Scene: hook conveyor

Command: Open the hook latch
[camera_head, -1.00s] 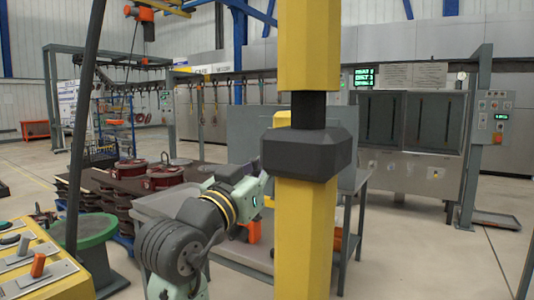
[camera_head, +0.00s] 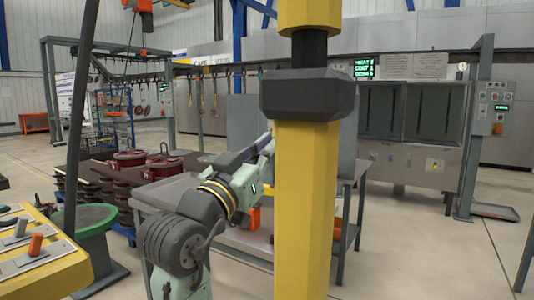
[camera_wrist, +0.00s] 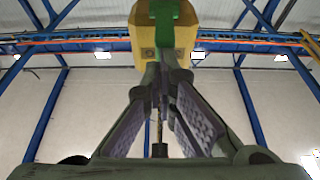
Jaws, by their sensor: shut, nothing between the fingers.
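A yellow block with a green strip (camera_wrist: 165,28) fills the top middle of the wrist view. It may be part of the hook, but no latch can be made out clearly. My gripper (camera_wrist: 165,68) points up toward this block, its grey ridged fingers drawn together at the tips with nothing held. The tips overlap the block's lower edge in the picture; I cannot tell whether they touch it. In the head view, my arm reaches up and passes behind a thick yellow post with a black collar (camera_head: 308,95), so my gripper is hidden there.
A grey metal table (camera_head: 170,190) stands behind my arm. A yellow console with levers (camera_head: 35,250) and a green round drum (camera_head: 90,225) are at the left. A thin dark pole (camera_head: 78,130) rises beside them. Open floor (camera_head: 430,240) lies at the right.

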